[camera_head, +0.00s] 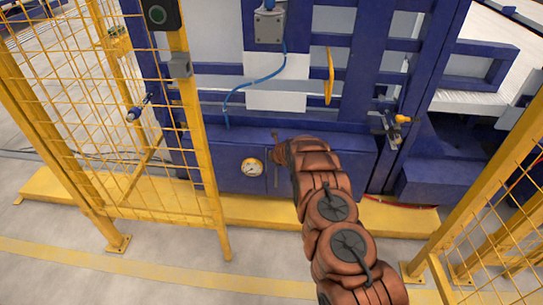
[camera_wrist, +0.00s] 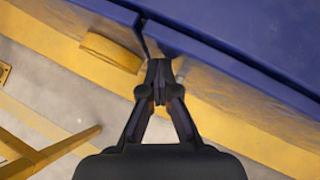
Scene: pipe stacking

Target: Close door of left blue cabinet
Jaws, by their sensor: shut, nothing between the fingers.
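My gripper (camera_wrist: 159,72) is shut and empty. In the head view it is small and partly hidden by my arm, at the cabinet front just right of the gauge. In the wrist view its tips are at the lower edge of the blue panels (camera_wrist: 230,55), beside a narrow dark gap between two of them. I cannot tell whether the tips touch the panel, or how far the door stands open.
A yellow mesh fence (camera_head: 130,110) stands at the left and another (camera_head: 510,215) at the right. A yellow base beam (camera_head: 245,209) runs under the machine. A blue hose (camera_head: 245,84) hangs above the cabinet.

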